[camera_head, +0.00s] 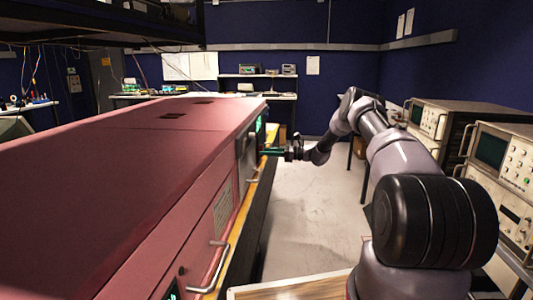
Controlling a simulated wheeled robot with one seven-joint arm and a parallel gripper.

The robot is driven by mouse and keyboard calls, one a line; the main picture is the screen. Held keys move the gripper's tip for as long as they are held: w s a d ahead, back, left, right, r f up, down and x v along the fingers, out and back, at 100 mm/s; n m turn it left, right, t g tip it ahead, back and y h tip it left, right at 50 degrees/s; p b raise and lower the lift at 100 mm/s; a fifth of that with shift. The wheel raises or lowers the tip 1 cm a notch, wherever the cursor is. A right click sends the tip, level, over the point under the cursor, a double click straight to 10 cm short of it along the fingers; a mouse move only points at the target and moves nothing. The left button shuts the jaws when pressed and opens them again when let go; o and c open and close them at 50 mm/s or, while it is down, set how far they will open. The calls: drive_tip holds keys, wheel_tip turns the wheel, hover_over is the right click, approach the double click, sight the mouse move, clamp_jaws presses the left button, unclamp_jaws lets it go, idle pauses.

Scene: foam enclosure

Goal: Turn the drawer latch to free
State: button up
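The long red enclosure (150,165) fills the left side, with its front face turned right. A grey fitting (246,160) sits on the far part of that face; it may be the latch, but it is too small to tell its position. Metal bar handles show on the face, one near (212,268) and one farther off (253,174). My gripper (272,151) reaches left toward the far part of the face, close to the grey fitting. I cannot tell whether it touches the fitting or whether its fingers are open.
A green lit panel (259,130) is on the face beyond the fitting. Instruments (500,160) stand on the right, beside my arm. A wooden-edged surface (290,288) is at the bottom. The pale floor (308,195) between enclosure and instruments is clear.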

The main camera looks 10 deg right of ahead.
drive_tip(key=v, duration=1)
drive_tip(key=shift+d, duration=0.35)
drive_tip(key=shift+s, duration=0.1)
drive_tip(key=s+a+r+n+g+h, duration=0.2)
drive_tip(key=s+a+r+n+h, duration=0.25)
drive_tip(key=s+r, duration=0.6)
drive_tip(key=s+a+r+n+g+h, duration=0.2)
drive_tip(key=s+a+r+n+h, duration=0.35)
drive_tip(key=r, duration=0.85)
drive_tip(key=s+d+r+n+t+h, duration=0.1)
drive_tip(key=s+r+n+t, duration=0.1)
drive_tip(key=s, duration=0.9)
drive_tip(key=s+d+r+n+t+h, duration=0.1)
drive_tip(key=s+d+r+n+h, duration=0.1)
drive_tip(key=s, duration=0.9)
drive_tip(key=s+d+r+n+t+h, duration=0.1)
drive_tip(key=s+r+n+t+h, duration=0.1)
drive_tip(key=s, duration=0.9)
drive_tip(key=shift+s+d+r+n+t, duration=0.2)
drive_tip(key=shift+s+d+n+t, duration=0.1)
drive_tip(key=shift+n, duration=0.6)
